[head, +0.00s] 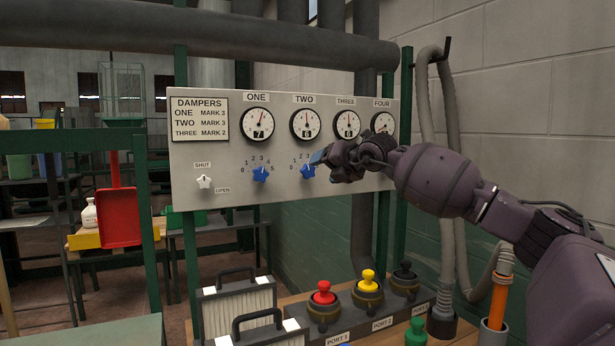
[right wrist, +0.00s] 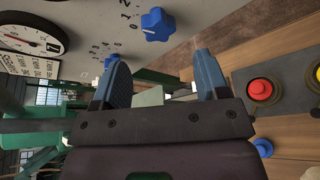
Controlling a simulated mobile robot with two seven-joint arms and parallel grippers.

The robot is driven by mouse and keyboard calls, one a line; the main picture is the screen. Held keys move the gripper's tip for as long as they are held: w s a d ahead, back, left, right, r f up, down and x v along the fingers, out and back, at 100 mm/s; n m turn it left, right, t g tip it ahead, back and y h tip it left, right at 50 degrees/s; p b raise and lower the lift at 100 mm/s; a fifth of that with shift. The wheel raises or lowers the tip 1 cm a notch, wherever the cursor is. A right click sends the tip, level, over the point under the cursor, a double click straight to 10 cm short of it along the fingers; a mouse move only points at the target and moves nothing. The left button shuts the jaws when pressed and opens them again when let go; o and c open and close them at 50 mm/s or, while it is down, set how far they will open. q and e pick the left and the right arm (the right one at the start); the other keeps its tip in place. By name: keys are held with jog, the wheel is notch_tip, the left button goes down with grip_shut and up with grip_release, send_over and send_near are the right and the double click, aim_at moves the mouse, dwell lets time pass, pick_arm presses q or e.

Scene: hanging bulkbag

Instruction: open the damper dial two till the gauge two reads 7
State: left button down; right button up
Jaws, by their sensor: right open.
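Damper dial two (head: 308,171) is a blue star-shaped knob on the grey panel, below gauge two (head: 306,124). The small window of gauge two seems to show 6, but the digit is blurred. My right gripper (head: 320,157) is at the panel just right of dial two, apart from the knob as far as I can tell. In the right wrist view its two blue fingers (right wrist: 165,85) are spread with nothing between them. There, the near blue knob (right wrist: 157,24), which looks like dial two, sits beyond the fingertips. My left gripper is not in view.
Blue dial one (head: 260,174) and a white shut/open knob (head: 204,182) lie left of dial two. The placard (head: 200,118) lists TWO MARK 3. Gauge one (head: 258,124) reads 7. Port buttons (head: 367,282) stand on the bench below. Hoses (head: 440,130) hang at right.

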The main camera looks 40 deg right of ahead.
aim_at(309, 173)
jog(key=shift+b+x, duration=0.5)
jog(key=shift+x, duration=3.2)
jog(key=c, duration=0.9)
